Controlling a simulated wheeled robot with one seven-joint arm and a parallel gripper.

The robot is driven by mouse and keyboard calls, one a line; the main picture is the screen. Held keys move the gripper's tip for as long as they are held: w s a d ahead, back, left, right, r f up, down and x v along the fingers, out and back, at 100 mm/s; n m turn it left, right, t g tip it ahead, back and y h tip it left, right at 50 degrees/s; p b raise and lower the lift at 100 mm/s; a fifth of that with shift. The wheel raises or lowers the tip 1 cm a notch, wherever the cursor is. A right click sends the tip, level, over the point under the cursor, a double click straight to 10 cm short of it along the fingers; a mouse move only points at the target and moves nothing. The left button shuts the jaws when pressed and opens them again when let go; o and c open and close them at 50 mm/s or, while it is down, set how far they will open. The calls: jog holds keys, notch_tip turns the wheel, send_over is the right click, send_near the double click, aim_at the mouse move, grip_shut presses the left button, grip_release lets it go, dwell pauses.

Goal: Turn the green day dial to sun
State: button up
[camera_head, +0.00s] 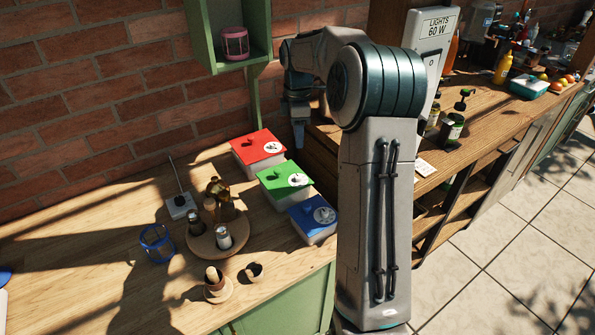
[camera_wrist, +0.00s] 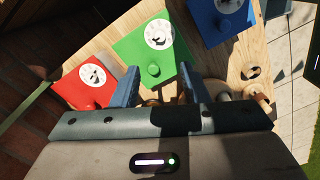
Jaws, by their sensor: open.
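The green-topped box (camera_head: 284,174) stands on the wooden table between a red-topped box (camera_head: 262,149) and a blue-topped box (camera_head: 314,214). Its lid carries a round green knob (camera_wrist: 153,70) and a white dial disc (camera_wrist: 158,34) with small dark markings, too small to read, so its setting cannot be told. My gripper (camera_head: 298,138) points down beyond the boxes at the back right, apart from the green box. In the wrist view its two blue fingers (camera_wrist: 158,70) are spread and empty, with the green knob lying between their tips in the picture.
A wooden round tray (camera_head: 213,250) with jars and bottles stands left of the boxes. A blue wire holder (camera_head: 157,243) and small wooden cups (camera_head: 216,285) are near. A green wall shelf (camera_head: 229,60) hangs behind. The table's left part is mostly clear.

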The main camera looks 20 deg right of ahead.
aim_at(298, 176)
notch_tip(298, 176, down, 14)
jog(key=shift+s+a+r+p, duration=0.1)
jog(key=shift+s+r+p, duration=0.1)
jog(key=shift+p, duration=0.7)
grip_shut()
